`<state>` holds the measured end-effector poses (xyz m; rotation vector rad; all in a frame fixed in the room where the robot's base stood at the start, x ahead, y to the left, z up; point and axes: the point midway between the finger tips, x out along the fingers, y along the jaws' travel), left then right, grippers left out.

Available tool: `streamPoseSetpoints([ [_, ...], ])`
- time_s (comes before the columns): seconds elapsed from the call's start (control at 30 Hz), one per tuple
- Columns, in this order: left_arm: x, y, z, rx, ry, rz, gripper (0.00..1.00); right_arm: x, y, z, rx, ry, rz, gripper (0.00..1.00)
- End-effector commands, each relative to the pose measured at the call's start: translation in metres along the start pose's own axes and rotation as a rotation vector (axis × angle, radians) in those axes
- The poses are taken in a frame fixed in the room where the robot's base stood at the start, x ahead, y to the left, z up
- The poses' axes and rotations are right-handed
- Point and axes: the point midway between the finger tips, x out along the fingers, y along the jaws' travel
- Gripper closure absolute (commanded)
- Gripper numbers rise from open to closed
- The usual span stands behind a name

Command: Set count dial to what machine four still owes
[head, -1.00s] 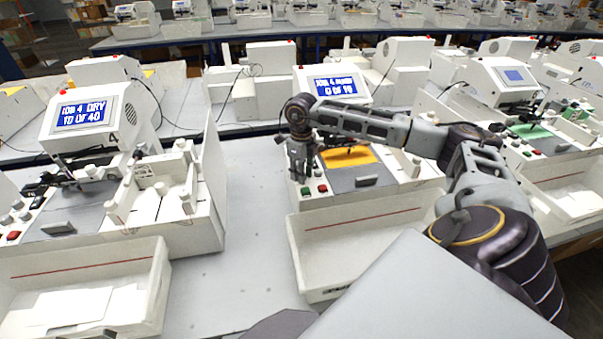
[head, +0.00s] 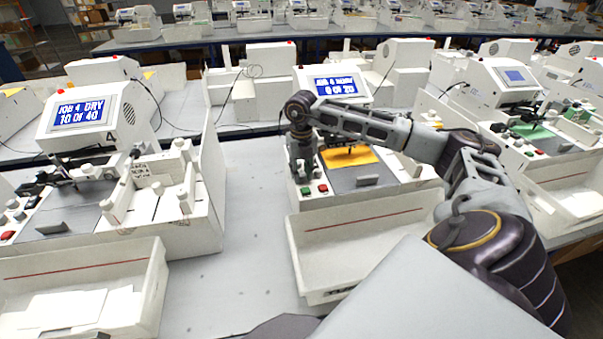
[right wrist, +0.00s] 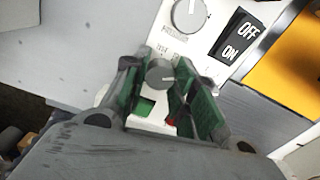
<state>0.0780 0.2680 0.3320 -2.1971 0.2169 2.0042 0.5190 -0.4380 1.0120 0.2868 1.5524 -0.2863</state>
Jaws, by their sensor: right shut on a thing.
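The machine marked 4 (head: 170,205) stands at the left in the head view. Its screen (head: 81,113) reads JOB 4 DRY, 10 OF 40. The middle machine's screen (head: 336,86) reads JOB 4 and 0 OF 20; the word after JOB 4 is blurred. My right gripper (head: 302,177) reaches down over that machine's left control strip. In the right wrist view its green-padded fingers (right wrist: 167,80) are shut on the small grey count dial (right wrist: 160,74). In the head view the gripper hides the dial. My left gripper is not in view.
A larger knob (right wrist: 188,14) and a black OFF/ON switch (right wrist: 237,36) sit close to the fingers. Green and red buttons (head: 323,188) lie just in front of the gripper. Orange paper (head: 350,156) lies on the middle machine's bed. A white tray (head: 365,225) stands in front.

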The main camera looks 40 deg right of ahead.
Motion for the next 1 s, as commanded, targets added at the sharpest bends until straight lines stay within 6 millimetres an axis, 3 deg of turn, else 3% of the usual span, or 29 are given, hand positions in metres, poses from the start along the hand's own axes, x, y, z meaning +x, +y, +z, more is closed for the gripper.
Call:
streamPoseSetpoints([
  [0.6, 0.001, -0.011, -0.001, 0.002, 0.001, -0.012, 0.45, -0.002, 0.0, 0.001, 0.053, -0.004, 0.001, 0.96],
  [0.63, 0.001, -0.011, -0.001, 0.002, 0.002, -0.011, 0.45, -0.002, 0.0, 0.001, 0.053, -0.004, 0.001, 0.71],
  [0.7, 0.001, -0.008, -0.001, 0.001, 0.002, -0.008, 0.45, -0.001, 0.0, 0.001, 0.052, -0.004, 0.001, 0.62],
  [1.0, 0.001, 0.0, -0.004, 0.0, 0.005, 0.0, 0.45, -0.001, 0.0, 0.0, 0.052, -0.002, 0.0, 0.62],
])
